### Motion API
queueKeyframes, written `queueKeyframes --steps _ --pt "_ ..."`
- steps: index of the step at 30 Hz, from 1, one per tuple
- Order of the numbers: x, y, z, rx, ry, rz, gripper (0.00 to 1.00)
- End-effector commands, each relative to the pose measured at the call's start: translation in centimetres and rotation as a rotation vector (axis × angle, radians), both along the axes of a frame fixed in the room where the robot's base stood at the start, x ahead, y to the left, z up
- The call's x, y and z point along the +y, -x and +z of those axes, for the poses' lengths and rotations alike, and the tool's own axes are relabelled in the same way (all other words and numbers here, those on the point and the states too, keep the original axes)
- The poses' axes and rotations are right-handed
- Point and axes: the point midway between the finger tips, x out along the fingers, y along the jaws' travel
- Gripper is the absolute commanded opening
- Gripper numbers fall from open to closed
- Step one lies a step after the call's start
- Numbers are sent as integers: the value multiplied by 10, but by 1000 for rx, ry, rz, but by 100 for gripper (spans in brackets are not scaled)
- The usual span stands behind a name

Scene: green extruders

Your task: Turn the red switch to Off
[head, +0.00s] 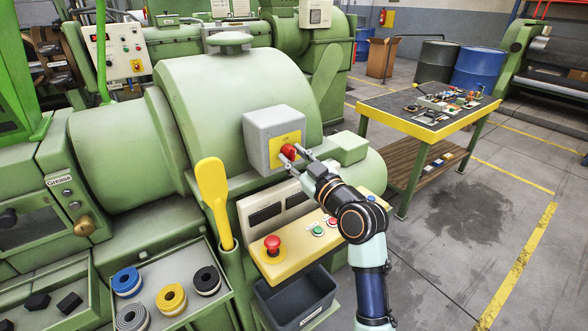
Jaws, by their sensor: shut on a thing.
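The red switch (288,152) is a knob on the yellow plate of a grey box (258,133), mounted on the front of the green machine. My gripper (290,156) reaches in from the lower right, with its two fingers on either side of the red knob, shut on it. The fingers cover part of the knob and plate. The switch's exact setting and any labels are too small to read.
Below is a sloped control panel with a red mushroom button (272,243) and smaller buttons. A yellow paddle (213,195) stands to the left. A tray of tape rolls (171,299) is at the lower left. A green worktable (428,118) with tools stands to the right.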

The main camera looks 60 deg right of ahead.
Motion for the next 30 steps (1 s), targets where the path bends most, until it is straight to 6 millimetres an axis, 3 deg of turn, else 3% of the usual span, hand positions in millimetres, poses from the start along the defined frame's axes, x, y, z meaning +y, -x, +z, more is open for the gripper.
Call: queueKeyframes --steps 12,30 --pt "-1 1 -2 109 197 0 0" --pt "-1 0 0 132 237 0 0"
